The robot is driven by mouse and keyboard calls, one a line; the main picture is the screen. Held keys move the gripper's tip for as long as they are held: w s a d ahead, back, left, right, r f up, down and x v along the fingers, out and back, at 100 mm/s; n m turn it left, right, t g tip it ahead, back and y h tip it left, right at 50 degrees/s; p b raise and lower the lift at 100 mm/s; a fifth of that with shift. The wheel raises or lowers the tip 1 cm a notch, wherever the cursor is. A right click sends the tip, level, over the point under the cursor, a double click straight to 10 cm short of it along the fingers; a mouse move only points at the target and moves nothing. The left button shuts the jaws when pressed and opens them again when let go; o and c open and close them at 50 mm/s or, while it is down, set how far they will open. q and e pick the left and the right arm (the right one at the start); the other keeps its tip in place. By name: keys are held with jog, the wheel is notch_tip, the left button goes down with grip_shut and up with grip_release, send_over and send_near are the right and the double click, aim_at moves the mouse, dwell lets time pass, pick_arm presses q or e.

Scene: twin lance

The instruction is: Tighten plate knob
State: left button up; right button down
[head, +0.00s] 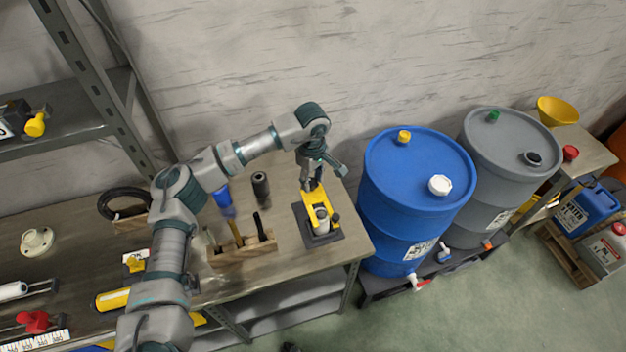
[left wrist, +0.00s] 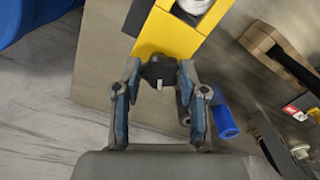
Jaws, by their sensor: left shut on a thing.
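A yellow fixture (head: 310,208) stands on a dark base plate (head: 326,239) near the right end of the workbench. A light cylindrical part sits in it. My left gripper (head: 312,186) reaches down at the back end of the fixture. In the left wrist view, the gripper (left wrist: 159,76) is shut on a black knob (left wrist: 158,70) at the end of the yellow fixture (left wrist: 166,36). The fingers stand on either side of the knob. In the head view the knob is hidden by the gripper. My right gripper is not in view.
A wooden tool block (head: 243,252) and a black cylinder (head: 260,185) stand left of the fixture. A blue drum (head: 415,205) stands just right of the workbench (head: 285,262), with a grey drum (head: 510,165) beyond. A wall is behind.

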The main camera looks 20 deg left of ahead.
aim_at(311, 180)
pick_arm(q)
jog(key=shift+w+a+r+m+b, duration=0.1)
jog(key=shift+m+b, duration=0.2)
jog(key=shift+m, duration=1)
jog(key=shift+w+r+m+b, duration=0.1)
jog(key=shift+m+b, duration=0.15)
jog(key=shift+m, duration=1.05)
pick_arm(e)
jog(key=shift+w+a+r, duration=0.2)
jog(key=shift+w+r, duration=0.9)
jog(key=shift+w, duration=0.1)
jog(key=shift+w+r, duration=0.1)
pick_arm(q)
jog(key=o, duration=0.9)
jog(key=shift+o, duration=1.2)
jog(key=shift+f, duration=0.15)
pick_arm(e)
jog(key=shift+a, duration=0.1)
pick_arm(q)
jog(key=shift+r, duration=0.25)
notch_tip(311, 180, up, 11)
jog(key=shift+r, duration=0.2)
jog(key=shift+a, duration=0.1)
